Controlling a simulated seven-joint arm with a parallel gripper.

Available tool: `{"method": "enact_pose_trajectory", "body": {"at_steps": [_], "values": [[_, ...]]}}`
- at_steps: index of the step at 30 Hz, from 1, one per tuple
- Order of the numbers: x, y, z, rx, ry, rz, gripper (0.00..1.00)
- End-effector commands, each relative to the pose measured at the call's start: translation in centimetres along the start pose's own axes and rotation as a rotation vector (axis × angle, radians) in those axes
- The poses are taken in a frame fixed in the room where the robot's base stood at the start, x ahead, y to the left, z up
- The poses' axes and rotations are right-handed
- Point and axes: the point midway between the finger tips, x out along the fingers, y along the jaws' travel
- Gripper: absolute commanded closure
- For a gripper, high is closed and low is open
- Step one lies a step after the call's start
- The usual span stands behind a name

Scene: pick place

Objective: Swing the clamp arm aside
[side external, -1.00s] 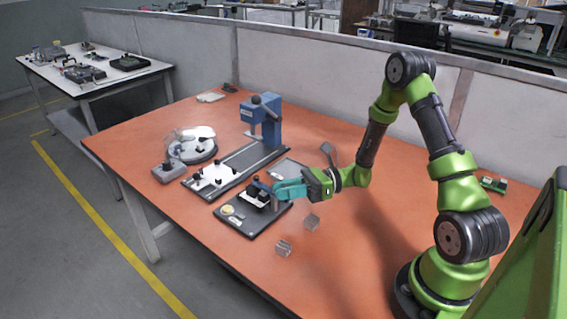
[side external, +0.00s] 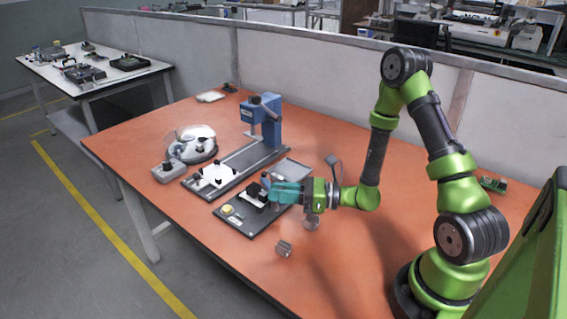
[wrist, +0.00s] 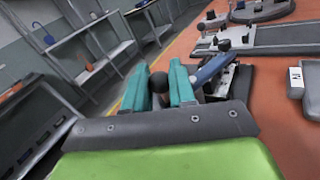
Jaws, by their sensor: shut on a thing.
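The clamp fixture is a dark base plate (side external: 236,222) on the orange table, with a black and white block on it. The clamp arm is a blue bar (wrist: 212,70) in the wrist view, running from beside my fingers toward the fixture. A round black knob (wrist: 159,82) shows between my teal fingertips. My gripper (side external: 272,191) is at the fixture's right side, its fingers level and closed on the clamp arm; it also shows in the wrist view (wrist: 166,82). The fingers hide the exact grip and much of the clamp arm in the side view.
Two small clear cubes are on the table, one in front of the fixture (side external: 284,248) and one under my wrist (side external: 311,223). A blue press (side external: 265,122) on a long grey base and a round grey device (side external: 193,144) stand behind the fixture. The table's right front is clear.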

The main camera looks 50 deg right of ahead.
Motion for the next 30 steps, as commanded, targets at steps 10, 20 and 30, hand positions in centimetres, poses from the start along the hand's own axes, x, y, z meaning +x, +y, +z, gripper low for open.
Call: {"method": "enact_pose_trajectory", "body": {"at_steps": [10, 20, 30], "values": [[1.1, 0.8, -0.2, 0.006, -0.060, -0.320, 1.00], [2.3, 1.0, -0.2, 0.005, -0.123, -0.626, 1.00], [3.4, 0.6, -0.1, 0.006, -0.182, -0.920, 1.00]]}}
